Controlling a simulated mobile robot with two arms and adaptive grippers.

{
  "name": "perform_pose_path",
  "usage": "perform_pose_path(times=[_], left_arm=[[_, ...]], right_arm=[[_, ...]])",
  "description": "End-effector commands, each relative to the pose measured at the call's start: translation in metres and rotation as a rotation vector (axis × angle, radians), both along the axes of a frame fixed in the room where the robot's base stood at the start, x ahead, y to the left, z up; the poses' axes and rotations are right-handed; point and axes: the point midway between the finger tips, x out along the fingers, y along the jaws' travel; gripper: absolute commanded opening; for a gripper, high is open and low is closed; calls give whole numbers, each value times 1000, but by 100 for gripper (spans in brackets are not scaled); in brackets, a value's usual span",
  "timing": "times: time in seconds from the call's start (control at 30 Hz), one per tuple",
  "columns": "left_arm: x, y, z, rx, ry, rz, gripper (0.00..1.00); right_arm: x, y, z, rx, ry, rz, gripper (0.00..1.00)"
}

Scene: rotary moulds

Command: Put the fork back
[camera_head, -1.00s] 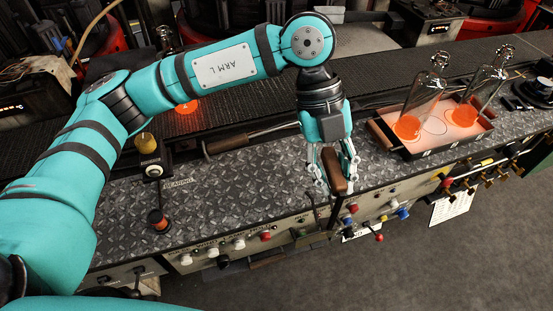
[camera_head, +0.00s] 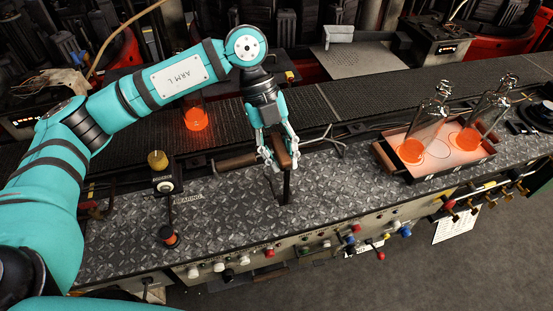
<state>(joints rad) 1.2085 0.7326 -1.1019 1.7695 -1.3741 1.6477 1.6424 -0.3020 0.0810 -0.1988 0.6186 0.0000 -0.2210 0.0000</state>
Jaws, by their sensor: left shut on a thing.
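My left gripper (camera_head: 281,152) is shut on a brown wooden handle (camera_head: 284,150), held above the bench's tread-plate top. A dark narrow piece shows just below this handle; I cannot tell whether it is part of the held thing. Behind and left of the gripper, another wooden handle (camera_head: 237,161) with a thin rod lies at the back of the bench. A dark two-pronged metal fork end (camera_head: 326,146) shows right of the gripper, roughly in line with that rod. My gripper hides the part between, so I cannot tell which handle the prongs belong to. My right gripper is not in view.
A tray (camera_head: 428,175) with two clear glass bottles, orange at the base, stands on the right. A glowing orange piece (camera_head: 195,119) stands on the dark conveyor behind. A yellow-topped post (camera_head: 158,160) and an orange knob (camera_head: 168,237) are at left. Knobs line the front panel.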

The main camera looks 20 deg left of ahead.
Motion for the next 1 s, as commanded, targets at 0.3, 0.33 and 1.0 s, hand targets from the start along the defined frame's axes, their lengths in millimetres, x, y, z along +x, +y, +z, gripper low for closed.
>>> perform_pose_path(times=[0.3, 0.33, 1.0], left_arm=[[5, 11, -28, 0, 5, 0, 0], [5, 11, -32, 0, 4, 0, 0], [6, 11, -39, 0, 0, 0, 41]], right_arm=[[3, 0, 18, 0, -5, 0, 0], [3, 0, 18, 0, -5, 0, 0], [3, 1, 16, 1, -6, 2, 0]])
